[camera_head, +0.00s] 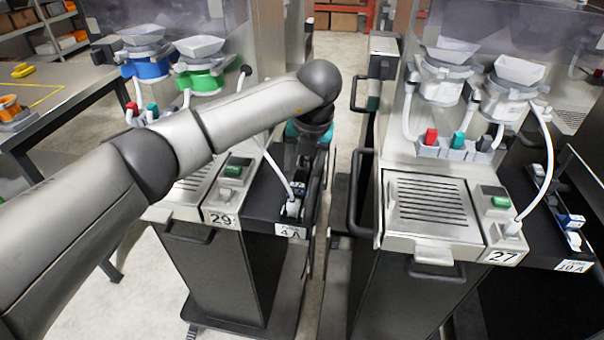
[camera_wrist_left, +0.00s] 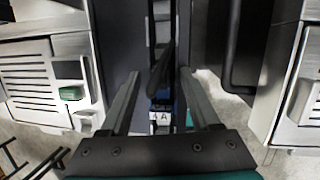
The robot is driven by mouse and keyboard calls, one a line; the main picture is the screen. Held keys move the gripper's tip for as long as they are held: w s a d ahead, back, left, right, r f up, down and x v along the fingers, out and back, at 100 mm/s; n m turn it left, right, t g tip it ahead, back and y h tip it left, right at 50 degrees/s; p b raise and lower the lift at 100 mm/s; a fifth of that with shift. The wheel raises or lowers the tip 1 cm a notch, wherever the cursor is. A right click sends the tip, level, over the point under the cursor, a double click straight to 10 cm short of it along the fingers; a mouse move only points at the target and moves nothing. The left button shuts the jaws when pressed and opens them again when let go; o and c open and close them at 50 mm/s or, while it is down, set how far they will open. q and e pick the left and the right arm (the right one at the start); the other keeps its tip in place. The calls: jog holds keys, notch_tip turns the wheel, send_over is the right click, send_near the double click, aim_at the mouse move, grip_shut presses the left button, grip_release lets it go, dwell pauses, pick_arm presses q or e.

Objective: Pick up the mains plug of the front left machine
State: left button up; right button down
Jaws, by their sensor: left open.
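The front left machine (camera_head: 200,190), numbered 29, has a white cable running down to a white plug (camera_head: 293,208) at the front of its black side strip. The plug stands beside a label reading 4 A (camera_head: 290,231). My left gripper (camera_head: 307,170) is over the rear part of that strip, behind the plug, partly hidden by my wrist. In the left wrist view the jaws (camera_wrist_left: 159,73) are open, with a dark upright shape and a blue part (camera_wrist_left: 163,95) between or beyond them. I cannot make out the white plug there. My right gripper is not in view.
A narrow floor gap separates the machines. A table (camera_head: 60,90) with orange and yellow items is at the left. My left arm crosses above machine 29.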

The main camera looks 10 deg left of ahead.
pick_arm(q)
grip_shut()
dwell(0.4)
